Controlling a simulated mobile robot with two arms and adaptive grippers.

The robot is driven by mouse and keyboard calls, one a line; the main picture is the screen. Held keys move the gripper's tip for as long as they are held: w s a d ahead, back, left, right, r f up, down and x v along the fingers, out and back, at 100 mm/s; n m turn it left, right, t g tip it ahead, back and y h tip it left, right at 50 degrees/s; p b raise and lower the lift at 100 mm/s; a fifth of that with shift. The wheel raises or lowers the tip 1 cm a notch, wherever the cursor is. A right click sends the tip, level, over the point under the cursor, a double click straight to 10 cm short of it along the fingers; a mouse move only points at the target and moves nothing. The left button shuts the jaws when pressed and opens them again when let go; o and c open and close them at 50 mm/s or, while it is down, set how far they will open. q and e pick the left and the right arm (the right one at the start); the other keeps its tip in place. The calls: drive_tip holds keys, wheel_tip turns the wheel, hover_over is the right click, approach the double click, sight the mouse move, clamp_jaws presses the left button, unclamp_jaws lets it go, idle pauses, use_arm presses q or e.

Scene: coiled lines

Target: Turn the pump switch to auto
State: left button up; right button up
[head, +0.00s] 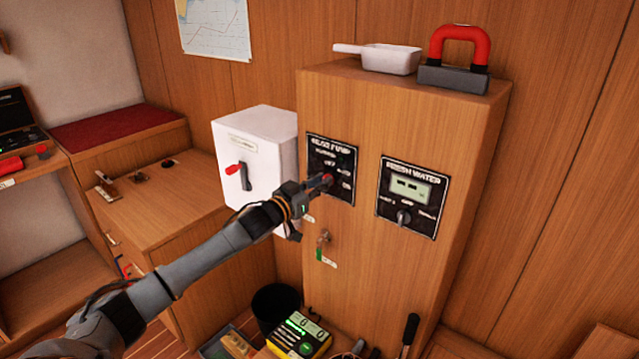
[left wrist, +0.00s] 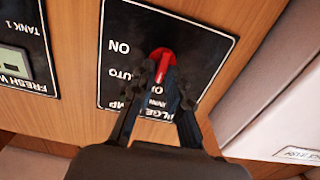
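The black bilge pump panel (head: 318,150) is on the front of the wooden cabinet, marked OFF, AUTO and ON. Its red switch knob (head: 328,178) is mostly covered by my gripper in the head view. In the left wrist view, the panel (left wrist: 205,50) appears upside down and the red knob (left wrist: 161,60) stands between my fingertips. My left gripper (head: 322,184) reaches the panel from the left. My right gripper is not in view.
A fresh water panel (head: 409,197) with a dark knob is to the right. A white box (head: 262,150) with a red-handled switch stands close on the left. A key with a green tag (head: 322,252) hangs below. A white pan (head: 388,60) and a red-handled block (head: 455,78) are on top.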

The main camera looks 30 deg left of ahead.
use_arm(q)
clamp_jaws()
drive_tip(key=shift+m, duration=0.3)
drive_tip(key=shift+d+f+m+p, duration=0.1)
drive_tip(key=shift+m+p, duration=0.1)
drive_tip(key=shift+m, duration=1.15)
drive_tip(key=shift+d+m+p, duration=0.15)
drive_tip(key=shift+m+p, duration=0.1)
drive_tip(key=shift+m, duration=1.15)
drive_tip(key=shift+d+f+m+p, duration=0.1)
drive_tip(key=shift+m+p, duration=0.1)
drive_tip(key=shift+m, duration=1.15)
drive_tip(key=o, duration=0.6)
unclamp_jaws()
drive_tip(key=shift+c, duration=0.2)
drive_tip(key=shift+r, duration=0.1)
